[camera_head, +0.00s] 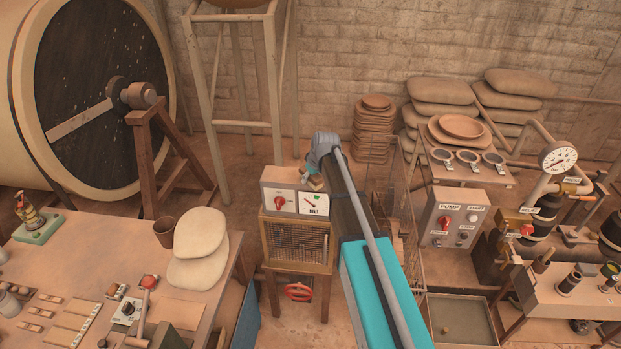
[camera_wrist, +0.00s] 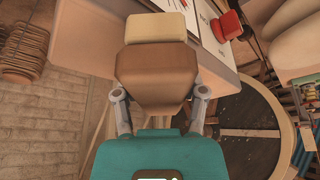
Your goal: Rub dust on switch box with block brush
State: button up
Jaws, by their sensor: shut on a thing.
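The switch box (camera_head: 271,198) is a pale box with a red knob and a dial, standing on a caged cabinet. In the wrist view the switch box (camera_wrist: 187,60) fills the upper middle, its red knob at upper right. My gripper (camera_wrist: 158,95) is shut on the block brush (camera_wrist: 157,72), a brown block with a cream pad at its far end. In the head view my gripper (camera_head: 309,171) and the brush (camera_head: 315,183) are at the box's upper right. The pad overlaps the box in the wrist view; I cannot tell whether they touch. I cannot make out dust.
The caged cabinet (camera_head: 296,243) stands under the box. A grey pump panel (camera_head: 455,217) stands to the right. A wooden frame (camera_head: 237,123) rises behind the box.

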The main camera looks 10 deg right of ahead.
jog(key=shift+w+d+r, duration=0.1)
jog(key=shift+w+d, duration=0.2)
jog(key=shift+w, duration=0.55)
jog(key=shift+w+d, duration=0.25)
jog(key=shift+w, duration=0.6)
jog(key=shift+w+d, duration=0.3)
jog(key=shift+w, duration=0.6)
jog(key=shift+w+d, duration=0.3)
jog(key=shift+w, duration=0.55)
jog(key=shift+a, duration=0.15)
jog(key=shift+w+a, duration=0.3)
jog(key=shift+a, duration=0.45)
jog(key=shift+s, duration=0.1)
jog(key=shift+s+a+f, duration=0.1)
jog(key=shift+s+a, duration=0.2)
jog(key=shift+s, duration=0.6)
jog(key=shift+s+a+f, duration=0.1)
jog(key=shift+s+a, duration=0.2)
jog(key=shift+s, duration=0.6)
